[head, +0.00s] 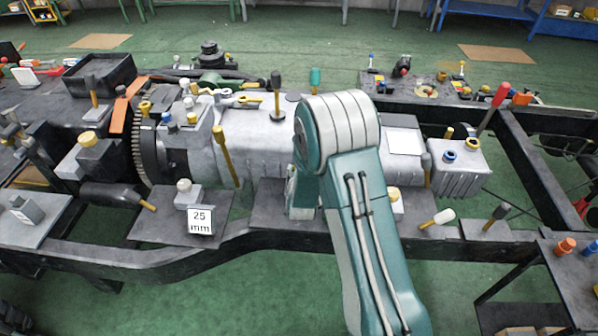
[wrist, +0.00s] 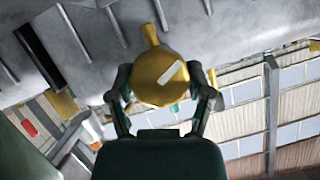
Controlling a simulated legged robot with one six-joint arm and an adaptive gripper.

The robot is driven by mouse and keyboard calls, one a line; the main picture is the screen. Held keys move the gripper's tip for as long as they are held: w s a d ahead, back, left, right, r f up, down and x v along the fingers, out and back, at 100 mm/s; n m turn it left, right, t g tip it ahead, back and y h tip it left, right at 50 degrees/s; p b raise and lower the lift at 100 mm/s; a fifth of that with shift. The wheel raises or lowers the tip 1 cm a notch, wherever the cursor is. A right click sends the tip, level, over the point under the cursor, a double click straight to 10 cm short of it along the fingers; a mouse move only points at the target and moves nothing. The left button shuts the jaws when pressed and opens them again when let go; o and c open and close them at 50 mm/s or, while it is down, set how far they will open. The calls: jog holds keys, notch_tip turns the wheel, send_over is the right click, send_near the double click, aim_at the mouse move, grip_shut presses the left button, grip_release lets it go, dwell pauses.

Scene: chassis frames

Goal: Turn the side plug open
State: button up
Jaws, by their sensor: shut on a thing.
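The side plug (wrist: 160,78) is a round yellow knob with a pale stripe across its face and a short yellow stem at its upper left. In the wrist view it sits against the grey casing (wrist: 215,35). My gripper (wrist: 162,88) has one finger on each side of the plug and is closed around it. The pale stripe slants, rising to the right. In the head view my teal arm hides my gripper and the plug. The grey casing (head: 258,140) lies along the chassis frame there.
A plate marked 25 mm (head: 200,221) stands before the casing at left. A white-headed handle (head: 437,219) and a dark-headed handle (head: 496,216) stand at right. The dark frame rail (head: 330,243) runs along the front. Green floor in front is mostly clear.

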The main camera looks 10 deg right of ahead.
jog(key=n+h, duration=0.2)
jog(key=n, duration=0.1)
jog(key=shift+a+n+g, duration=0.15)
jog(key=shift+n+g, duration=0.25)
jog(key=n+h, duration=0.3)
jog(key=n, duration=0.1)
jog(key=shift+w+a, duration=0.1)
dwell(0.4)
jog(key=o, duration=1.1)
jog(key=shift+a, duration=0.1)
jog(key=shift+o, duration=0.2)
